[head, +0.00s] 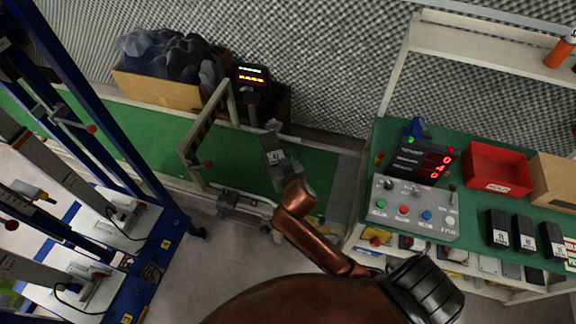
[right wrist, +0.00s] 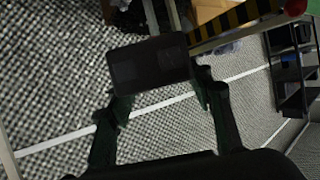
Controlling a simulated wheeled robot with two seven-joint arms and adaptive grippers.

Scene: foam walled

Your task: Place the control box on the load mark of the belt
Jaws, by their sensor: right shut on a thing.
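My right gripper (head: 273,132) is over the green belt (head: 315,172), right of the striped gate frame. In the right wrist view its two fingers (right wrist: 164,95) are shut on a dark box (right wrist: 148,65), taken as the control box, held in the air. In the head view I cannot clearly make out the box against the gripper. No load mark can be made out on the belt. My left gripper is not in view.
A striped gate (head: 207,122) crosses the belt, with a lit display (head: 252,75) behind it. A carton of dark lumps (head: 155,90) stands at the back left. A bench at right holds a button panel (head: 412,208), red bin (head: 497,170) and black boxes (head: 497,229).

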